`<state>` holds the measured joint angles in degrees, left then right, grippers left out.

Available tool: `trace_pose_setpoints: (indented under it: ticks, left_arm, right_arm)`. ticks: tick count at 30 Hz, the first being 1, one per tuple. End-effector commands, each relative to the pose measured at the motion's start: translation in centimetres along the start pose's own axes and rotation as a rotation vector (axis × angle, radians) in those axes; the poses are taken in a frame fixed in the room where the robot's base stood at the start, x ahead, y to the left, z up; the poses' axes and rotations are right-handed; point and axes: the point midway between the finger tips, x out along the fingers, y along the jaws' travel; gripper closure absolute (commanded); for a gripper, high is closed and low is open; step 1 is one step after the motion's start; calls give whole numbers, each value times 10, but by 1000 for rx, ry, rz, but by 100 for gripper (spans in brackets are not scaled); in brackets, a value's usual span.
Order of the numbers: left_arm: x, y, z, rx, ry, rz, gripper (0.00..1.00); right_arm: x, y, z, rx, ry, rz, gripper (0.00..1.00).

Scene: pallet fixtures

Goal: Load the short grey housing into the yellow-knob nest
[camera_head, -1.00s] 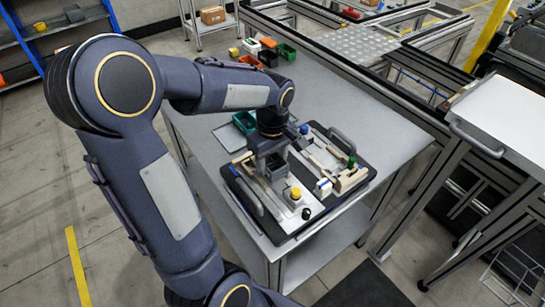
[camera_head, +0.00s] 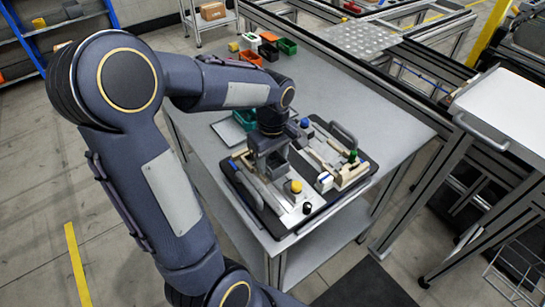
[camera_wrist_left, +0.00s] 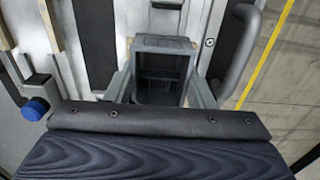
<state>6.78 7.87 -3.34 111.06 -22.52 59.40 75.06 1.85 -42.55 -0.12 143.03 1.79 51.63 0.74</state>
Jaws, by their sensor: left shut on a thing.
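My left gripper (camera_head: 273,168) is over the pallet with the nests and is shut on the short grey housing. In the left wrist view the housing (camera_wrist_left: 163,68) is a dark grey, open-topped box between the two fingers of my left gripper (camera_wrist_left: 163,88). The yellow knob (camera_head: 296,186) stands on a light metal plate just right of and nearer than the gripper. The gripper hides part of the nest, and I cannot tell whether the housing touches it. My right gripper is not in view.
The pallet also carries a blue knob (camera_head: 304,122), a green knob (camera_head: 352,155) and a black knob (camera_head: 307,208). A handle (camera_head: 344,134) rises at its far right edge. Small coloured bins (camera_head: 268,52) stand at the table's back.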

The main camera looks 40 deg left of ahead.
Motion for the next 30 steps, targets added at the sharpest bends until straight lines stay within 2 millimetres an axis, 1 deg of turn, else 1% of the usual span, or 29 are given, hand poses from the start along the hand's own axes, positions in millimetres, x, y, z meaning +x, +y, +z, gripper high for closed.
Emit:
trace_pose_setpoints:
  ticks: [11,12,17,26,29,30]
  left_arm:
    - [11,0,0,0,0,0,76]
    - [10,0,0,0,0,0,47]
    - [10,0,0,0,0,-1,26]
    - [9,0,0,0,0,0,26]
    - [-1,1,0,0,1,2,26]
    - [-7,1,-1,-1,2,4,26]
  right_arm:
    - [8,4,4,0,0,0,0]
    - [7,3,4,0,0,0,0]
    - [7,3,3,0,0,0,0]
    - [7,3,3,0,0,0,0]
    - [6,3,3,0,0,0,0]
    - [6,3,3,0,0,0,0]
